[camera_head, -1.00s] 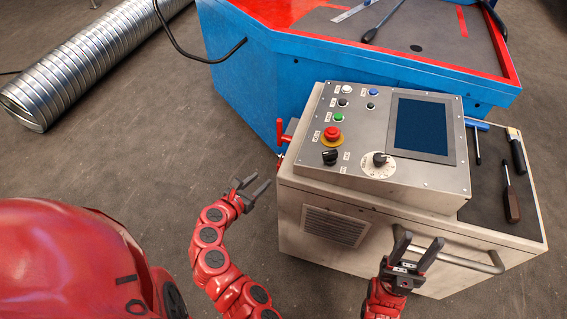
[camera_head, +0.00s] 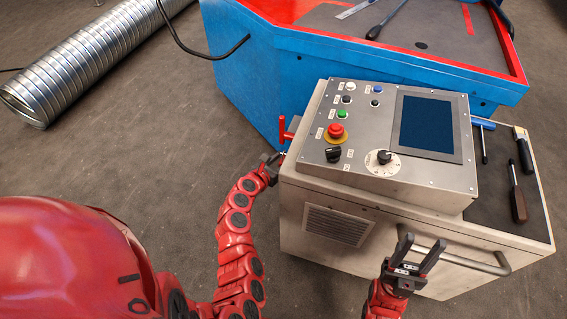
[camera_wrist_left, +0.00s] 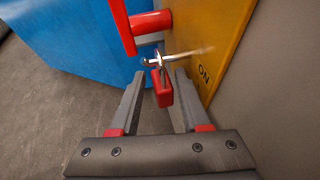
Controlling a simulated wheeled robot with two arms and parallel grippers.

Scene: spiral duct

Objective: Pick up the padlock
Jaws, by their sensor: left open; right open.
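The padlock (camera_wrist_left: 162,92) has a small red body and a silver shackle, and hangs by a red switch handle (camera_wrist_left: 122,25) in the left wrist view. My left gripper (camera_wrist_left: 160,76) is open, with the padlock's body showing between its fingertips and a gap on both sides. I cannot tell how deep the padlock sits between the fingers. In the head view my left gripper (camera_head: 273,160) is at the cabinet's left side, just below the red handle (camera_head: 287,130); I cannot make out the padlock there. My right gripper (camera_head: 421,244) is open and empty in front of the cabinet.
A yellow plate (camera_wrist_left: 210,50) marked ON is behind the padlock. The cabinet (camera_head: 330,222) carries a control panel (camera_head: 430,185) and tools at right. A blue bench (camera_head: 250,90) stands behind. A metal duct (camera_head: 85,60) lies at upper left. The floor left of the cabinet is clear.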

